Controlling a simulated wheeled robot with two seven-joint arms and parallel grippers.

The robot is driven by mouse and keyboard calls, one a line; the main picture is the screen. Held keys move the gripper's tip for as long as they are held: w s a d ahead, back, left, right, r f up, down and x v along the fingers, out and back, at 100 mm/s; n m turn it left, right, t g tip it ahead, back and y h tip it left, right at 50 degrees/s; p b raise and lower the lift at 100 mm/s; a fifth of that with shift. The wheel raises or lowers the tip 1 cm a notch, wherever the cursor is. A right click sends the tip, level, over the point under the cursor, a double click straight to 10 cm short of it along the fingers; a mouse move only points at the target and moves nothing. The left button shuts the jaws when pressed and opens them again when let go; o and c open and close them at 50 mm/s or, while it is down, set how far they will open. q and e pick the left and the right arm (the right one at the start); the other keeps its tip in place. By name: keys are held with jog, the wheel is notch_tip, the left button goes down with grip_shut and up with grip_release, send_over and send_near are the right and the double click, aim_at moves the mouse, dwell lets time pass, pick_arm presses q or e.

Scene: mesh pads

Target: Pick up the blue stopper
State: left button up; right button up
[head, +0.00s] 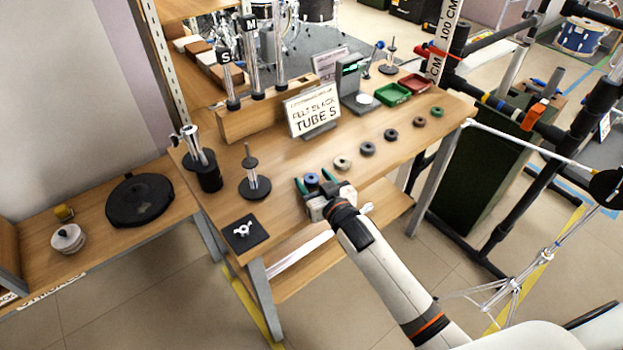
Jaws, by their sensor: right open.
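The blue stopper (312,179) is a small round ring-like piece on the wooden table (300,150), near its front edge. My right gripper (313,182) reaches in from the lower right. Its green-tipped fingers are spread on the left and right of the blue stopper, which shows between them. I cannot tell whether the fingers touch it. My left gripper is not in view.
Several similar round pieces form a row to the right, starting with a pale one (342,162). A sign (314,108) and a tube rack (262,112) stand behind. A peg stand (254,182) and a black square pad (243,234) are to the left.

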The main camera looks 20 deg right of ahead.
jog(key=shift+x, duration=0.95)
jog(key=shift+s, duration=0.1)
jog(key=shift+c, duration=0.3)
jog(key=c, duration=1)
